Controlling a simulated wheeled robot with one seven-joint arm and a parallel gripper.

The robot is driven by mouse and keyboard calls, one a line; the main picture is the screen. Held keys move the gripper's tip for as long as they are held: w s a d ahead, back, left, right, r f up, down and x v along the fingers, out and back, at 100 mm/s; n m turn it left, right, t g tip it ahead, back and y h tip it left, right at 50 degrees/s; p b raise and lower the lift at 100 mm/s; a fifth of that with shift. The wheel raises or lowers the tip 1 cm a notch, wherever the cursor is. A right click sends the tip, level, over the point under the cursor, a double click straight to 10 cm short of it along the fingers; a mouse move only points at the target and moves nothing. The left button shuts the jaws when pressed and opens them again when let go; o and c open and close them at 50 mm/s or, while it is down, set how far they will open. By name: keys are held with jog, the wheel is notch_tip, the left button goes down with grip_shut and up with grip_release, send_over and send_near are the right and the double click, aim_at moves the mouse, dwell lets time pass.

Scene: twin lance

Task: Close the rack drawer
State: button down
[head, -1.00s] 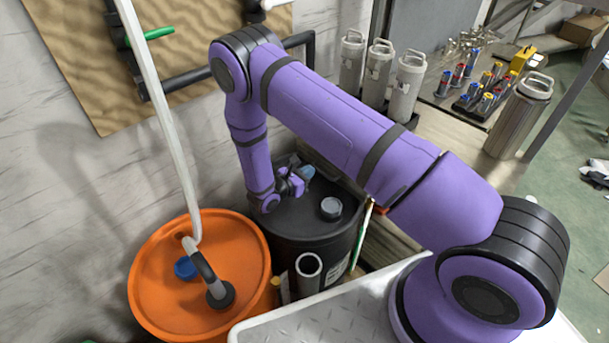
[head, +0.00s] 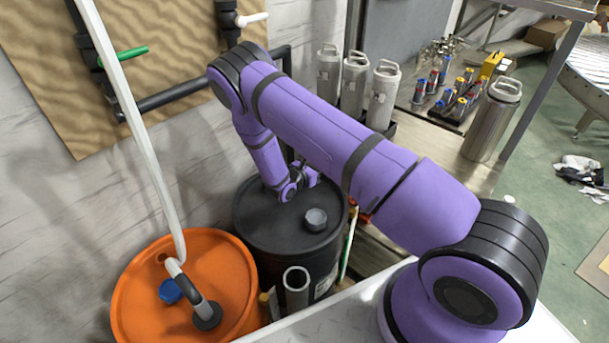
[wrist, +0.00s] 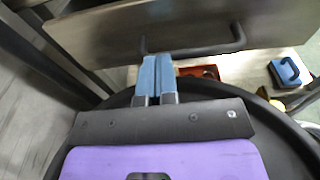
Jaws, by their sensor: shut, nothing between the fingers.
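In the wrist view the drawer (wrist: 112,38) shows as a wide plain grey-brown front across the top. A dark bar handle (wrist: 190,52) runs along it. My gripper (wrist: 156,62) has its two blue fingers shut and empty, pointing toward the front. The fingertips overlap the handle line in the picture; I cannot tell whether they touch it. How far the drawer stands out is not clear. In the head view my arm hides the drawer and the fingers, and my wrist is over the black drum (head: 265,228).
An orange drum (head: 225,290) with a white pipe stands left of the black drum. Grey bottles (head: 355,85) and a steel flask (head: 490,120) stand on the bench at the back.

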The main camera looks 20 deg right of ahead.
jog(key=x, duration=0.4)
jog(key=r+x, duration=0.1)
jog(key=x, duration=0.1)
jog(key=shift+w+d, duration=0.1)
jog(key=shift+d, duration=0.25)
